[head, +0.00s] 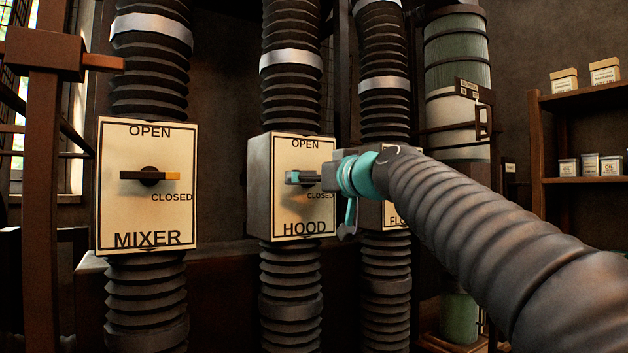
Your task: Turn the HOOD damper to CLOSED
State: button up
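The HOOD box (287,213) is a cream-faced damper box in the middle of the head view, with OPEN at the top and CLOSED at the right. My gripper (299,178) reaches in from the right and is at the middle of its face, where the handle sits. The gripper covers most of the handle, and no coloured pointer tip shows, so I cannot tell which way the handle points. I cannot make out whether the fingers are around the handle or only in front of it.
The MIXER box (146,213) stands left, its handle (149,176) level with the orange tip right. The FLUE-side box (396,216), its label partly hidden, is behind my arm. Ribbed ducts (290,94) run above and below. A brown post (42,180) stands far left, shelves (585,181) right.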

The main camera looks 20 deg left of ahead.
jog(key=v, duration=1.2)
dwell(0.4)
jog(key=s+d+f+m+g+h, duration=0.1)
jog(key=d+f+m+g+h, duration=0.15)
jog(key=f, duration=0.95)
jog(key=s+d+f+m+g+h, duration=0.1)
jog(key=d+f+m+h, duration=0.25)
jog(key=f, duration=0.85)
jog(key=s+d+f+m+g+h, duration=0.2)
jog(key=s+d+f+h, duration=0.5)
jog(key=s+d+f, duration=1.3)
jog(key=shift+s+d+f+m+h, duration=0.35)
jog(key=shift+d+f+m, duration=0.5)
jog(key=shift+f, duration=0.9)
